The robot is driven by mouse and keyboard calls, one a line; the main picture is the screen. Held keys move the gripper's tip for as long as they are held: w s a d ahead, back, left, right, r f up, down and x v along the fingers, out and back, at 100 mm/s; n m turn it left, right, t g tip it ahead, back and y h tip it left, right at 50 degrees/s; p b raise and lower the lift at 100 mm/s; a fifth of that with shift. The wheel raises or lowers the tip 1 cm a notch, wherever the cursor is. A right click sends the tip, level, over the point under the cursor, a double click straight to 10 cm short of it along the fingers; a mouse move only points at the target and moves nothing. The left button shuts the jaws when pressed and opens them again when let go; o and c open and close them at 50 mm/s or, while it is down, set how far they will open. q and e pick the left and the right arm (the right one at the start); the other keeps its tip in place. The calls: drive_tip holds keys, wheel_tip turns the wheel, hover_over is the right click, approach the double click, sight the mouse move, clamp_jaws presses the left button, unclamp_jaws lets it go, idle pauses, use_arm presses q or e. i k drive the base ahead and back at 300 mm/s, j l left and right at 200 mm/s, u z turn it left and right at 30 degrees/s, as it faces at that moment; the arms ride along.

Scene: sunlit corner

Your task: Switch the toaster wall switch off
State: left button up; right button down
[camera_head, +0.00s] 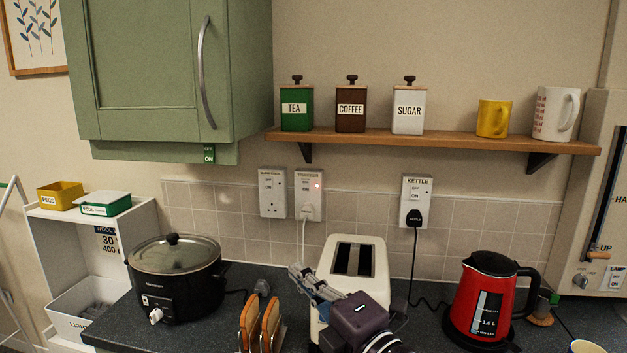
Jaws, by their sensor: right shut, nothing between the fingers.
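The toaster wall switch (308,179) is on a white socket plate labelled TOASTER, on the wall above the counter. A small red light glows on it, and a white plug sits in its socket. The plug's pale cord hangs down behind the toaster. The white toaster (372,256) stands on the counter with two dark slots. My right gripper (296,270) is shut and empty, at the left side of the toaster, below the switch plate and apart from it. My left gripper is out of view.
A toast rack (262,330), slow cooker (176,283) and red kettle (484,300) crowd the counter. A shelf (430,141) runs above.

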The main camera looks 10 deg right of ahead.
sight(304, 183)
drive_tip(key=i+l, duration=0.25)
drive_tip(key=i, duration=0.25)
drive_tip(key=i+l, duration=0.2)
drive_tip(key=i, duration=0.25)
